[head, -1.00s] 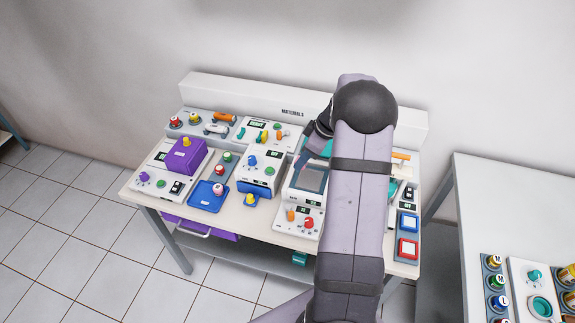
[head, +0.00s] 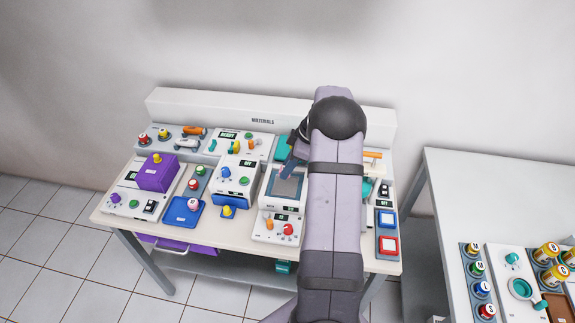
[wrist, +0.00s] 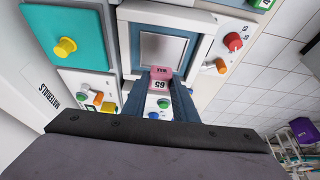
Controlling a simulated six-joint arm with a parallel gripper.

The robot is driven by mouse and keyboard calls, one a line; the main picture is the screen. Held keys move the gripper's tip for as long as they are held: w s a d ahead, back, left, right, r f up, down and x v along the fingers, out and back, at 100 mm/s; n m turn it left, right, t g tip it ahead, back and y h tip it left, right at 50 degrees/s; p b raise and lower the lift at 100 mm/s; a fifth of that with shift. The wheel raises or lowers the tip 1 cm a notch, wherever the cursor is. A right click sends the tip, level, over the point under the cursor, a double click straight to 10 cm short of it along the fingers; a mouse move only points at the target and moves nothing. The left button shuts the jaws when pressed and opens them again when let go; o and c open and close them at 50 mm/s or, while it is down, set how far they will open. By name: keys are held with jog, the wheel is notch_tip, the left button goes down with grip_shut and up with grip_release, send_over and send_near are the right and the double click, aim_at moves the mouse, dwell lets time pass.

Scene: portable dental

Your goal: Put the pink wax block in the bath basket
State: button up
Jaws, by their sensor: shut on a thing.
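The pink wax block (wrist: 160,73), with dark lettering, is held between the two blue-grey fingers of my gripper (wrist: 160,92) in the wrist view. The bath basket (wrist: 165,48) shows just beyond it as a square grey recess in a blue-rimmed housing. In the head view the bath (head: 284,189) is left of my arm, and my gripper (head: 290,164) is at its back edge. The block cannot be made out in the head view. I cannot tell how high the block is held.
A teal lid-like block with a yellow knob (wrist: 65,47) lies beside the bath. A control box with red and orange knobs (head: 279,228) stands in front of it. A blue-fronted device (head: 232,180) and a purple box (head: 157,172) stand to the left. A second table (head: 440,185) is at right.

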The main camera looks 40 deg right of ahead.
jog(key=shift+f+b, duration=0.55)
jog(key=shift+f, duration=1.05)
jog(key=shift+f+b, duration=1.2)
jog(key=shift+f, duration=0.05)
jog(key=shift+f+b, duration=0.1)
jog(key=shift+b, duration=0.25)
jog(key=o, duration=1.1)
jog(key=shift+d+r+b, duration=0.2)
jog(key=shift+r+b, duration=0.1)
jog(key=shift+r, duration=0.15)
jog(key=b+v, duration=0.2)
jog(key=v, duration=0.4)
jog(key=shift+s+r, duration=0.2)
jog(key=shift+r, duration=0.05)
jog(key=shift+a, duration=0.1)
